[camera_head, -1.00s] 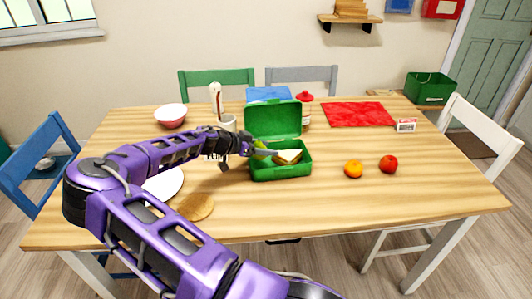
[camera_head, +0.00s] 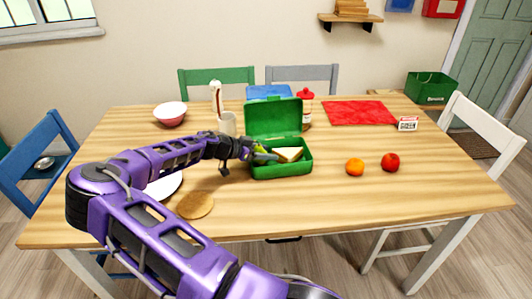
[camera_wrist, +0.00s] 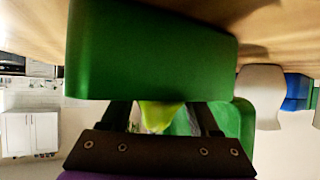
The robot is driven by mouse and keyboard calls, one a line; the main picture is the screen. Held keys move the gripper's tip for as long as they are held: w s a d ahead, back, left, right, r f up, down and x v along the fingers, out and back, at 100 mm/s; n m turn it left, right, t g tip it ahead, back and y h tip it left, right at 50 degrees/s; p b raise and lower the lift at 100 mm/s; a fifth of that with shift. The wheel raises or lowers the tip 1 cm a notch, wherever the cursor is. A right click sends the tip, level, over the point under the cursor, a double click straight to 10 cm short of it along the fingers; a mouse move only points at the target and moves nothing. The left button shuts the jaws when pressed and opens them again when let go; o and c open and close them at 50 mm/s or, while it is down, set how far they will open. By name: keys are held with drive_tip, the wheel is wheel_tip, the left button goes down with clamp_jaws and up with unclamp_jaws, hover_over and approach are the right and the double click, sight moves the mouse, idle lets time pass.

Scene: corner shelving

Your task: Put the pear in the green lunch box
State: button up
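The green lunch box (camera_head: 296,171) stands on the table with its lid raised at the back. A sandwich (camera_head: 289,154) lies in its right part. The yellow-green pear (camera_head: 261,149) is at the left part of the box, partly hidden by my gripper (camera_head: 250,153). My gripper reaches in from the left at the box's left wall. In the wrist view the pear (camera_wrist: 160,115) shows between the two spread fingers, with narrow gaps beside it. The fingers look open. The lunch box (camera_wrist: 150,60) fills much of that view. The pear's underside is hidden.
An orange (camera_head: 355,167) and a red apple (camera_head: 390,162) lie right of the box. A round board (camera_head: 195,205) lies in front. The front right table is clear.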

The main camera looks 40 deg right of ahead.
drive_tip(key=shift+o, duration=0.9)
drive_tip(key=shift+r, duration=0.15)
drive_tip(key=shift+r+p, duration=0.7)
drive_tip(key=shift+p, duration=0.25)
drive_tip(key=v, duration=1.1)
drive_tip(key=shift+a, duration=0.45)
drive_tip(key=shift+w, duration=0.1)
